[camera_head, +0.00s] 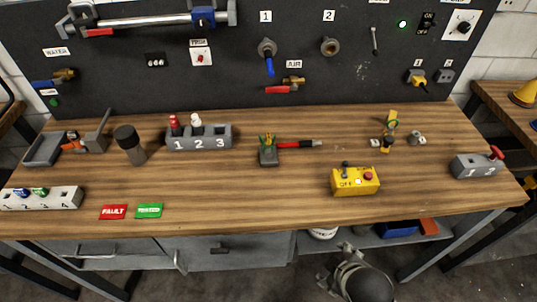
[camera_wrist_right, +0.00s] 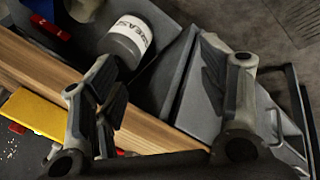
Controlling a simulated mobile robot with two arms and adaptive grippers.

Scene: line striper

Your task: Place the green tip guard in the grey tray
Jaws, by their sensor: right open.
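A small green piece (camera_head: 40,191) sits in the white numbered rack at the left front, next to a blue one; it may be the green tip guard. I cannot tell for certain which is the guard. The grey tray (camera_head: 42,150) lies at the far left of the table. My right gripper (camera_head: 338,272) is open and empty, below the table's front edge. In the right wrist view its fingers (camera_wrist_right: 160,68) are spread apart. My left gripper is not in view.
A yellow control box (camera_head: 355,182), a grey numbered block (camera_head: 199,138), a dark cylinder (camera_head: 129,144) and FAULT (camera_head: 113,212) and green (camera_head: 149,211) cards are on the table. A white-labelled container (camera_wrist_right: 128,38) stands on the shelf below. The middle front is clear.

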